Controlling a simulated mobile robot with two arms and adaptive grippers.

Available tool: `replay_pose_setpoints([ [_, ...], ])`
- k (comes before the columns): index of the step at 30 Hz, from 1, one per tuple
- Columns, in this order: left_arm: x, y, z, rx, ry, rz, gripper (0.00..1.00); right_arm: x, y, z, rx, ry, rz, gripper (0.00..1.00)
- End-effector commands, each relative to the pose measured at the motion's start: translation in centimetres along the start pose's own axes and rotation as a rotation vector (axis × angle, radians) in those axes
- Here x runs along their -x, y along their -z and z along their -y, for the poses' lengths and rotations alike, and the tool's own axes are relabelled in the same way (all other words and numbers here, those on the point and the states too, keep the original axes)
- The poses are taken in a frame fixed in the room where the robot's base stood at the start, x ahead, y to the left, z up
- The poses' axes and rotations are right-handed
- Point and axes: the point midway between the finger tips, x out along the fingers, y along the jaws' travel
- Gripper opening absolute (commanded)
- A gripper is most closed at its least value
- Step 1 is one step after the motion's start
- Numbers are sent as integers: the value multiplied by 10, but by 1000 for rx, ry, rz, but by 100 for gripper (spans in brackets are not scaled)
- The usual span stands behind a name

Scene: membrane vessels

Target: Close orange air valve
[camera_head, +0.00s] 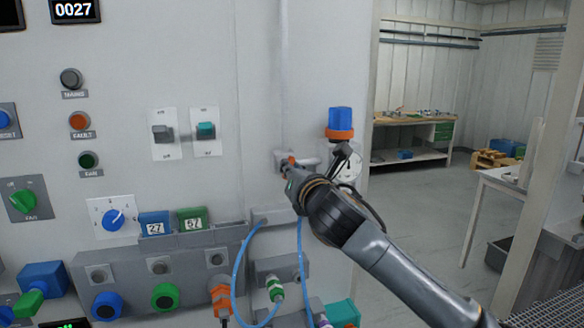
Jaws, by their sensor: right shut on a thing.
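The orange air valve (291,160) sits on a small grey fitting on the wall panel, below a vertical pipe. Only a small orange part of its handle shows. My right gripper (293,173) reaches in from the lower right and is shut on the orange valve's handle. The gripper hides most of the handle, so I cannot tell its angle. My left gripper is not in view.
A blue-topped regulator (340,119) with an orange ring and a gauge (349,167) are close right of the valve, partly behind my gripper. A blue hose (237,274) loops below. Switches and knobs fill the panel's left. Open floor (425,205) lies right.

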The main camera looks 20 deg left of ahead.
Motion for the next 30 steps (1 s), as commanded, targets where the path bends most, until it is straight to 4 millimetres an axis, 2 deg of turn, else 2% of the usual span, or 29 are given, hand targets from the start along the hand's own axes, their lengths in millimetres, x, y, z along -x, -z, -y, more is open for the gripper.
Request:
replay_pose_setpoints([
  [12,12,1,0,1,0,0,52,0,0,1,-385,0,-1,0],
  [30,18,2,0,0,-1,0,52,0,3,4,-943,0,-1,0],
])
